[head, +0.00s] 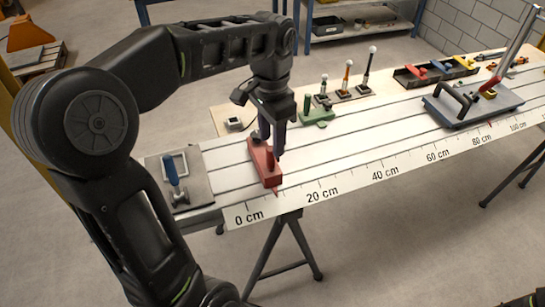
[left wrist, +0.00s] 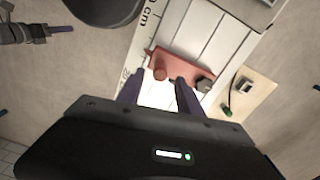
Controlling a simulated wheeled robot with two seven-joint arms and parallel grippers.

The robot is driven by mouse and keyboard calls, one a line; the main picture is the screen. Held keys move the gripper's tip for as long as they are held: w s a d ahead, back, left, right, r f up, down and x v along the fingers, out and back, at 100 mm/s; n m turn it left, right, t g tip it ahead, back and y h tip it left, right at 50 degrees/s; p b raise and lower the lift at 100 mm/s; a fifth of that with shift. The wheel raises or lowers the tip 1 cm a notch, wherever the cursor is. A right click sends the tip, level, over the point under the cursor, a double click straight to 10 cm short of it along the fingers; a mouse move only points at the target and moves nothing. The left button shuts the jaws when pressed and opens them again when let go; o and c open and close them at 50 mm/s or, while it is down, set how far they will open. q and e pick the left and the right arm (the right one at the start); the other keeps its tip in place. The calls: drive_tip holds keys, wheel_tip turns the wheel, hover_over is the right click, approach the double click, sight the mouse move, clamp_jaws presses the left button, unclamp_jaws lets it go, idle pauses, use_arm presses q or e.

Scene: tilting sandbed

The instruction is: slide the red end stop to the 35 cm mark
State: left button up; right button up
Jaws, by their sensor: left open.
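The red end stop (head: 259,168) sits across the slotted bed (head: 350,150) near its left end. Its pointed front tip lies between the 0 cm and 20 cm marks of the scale (head: 385,172). It has an upright red post, which shows in the left wrist view with the stop (left wrist: 185,66). My left gripper (head: 270,150) points down right over the stop. Its fingers (left wrist: 158,92) are open, one to each side of the post in the left wrist view. Whether they touch it I cannot tell.
A blue-handled clamp (head: 174,178) sits on the grey plate left of the bed. A green block (head: 317,113) and several ball-topped pins stand behind. A grey sled with a black handle (head: 462,104) occupies the bed's right part. The bed between stop and sled is clear.

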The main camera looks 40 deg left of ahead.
sight(271, 159)
use_arm(q)
wheel_tip(271, 159, down, 7)
drive_tip(key=shift+s+f, duration=0.1)
idle(0.3)
clamp_jaws()
idle(0.4)
idle(1.0)
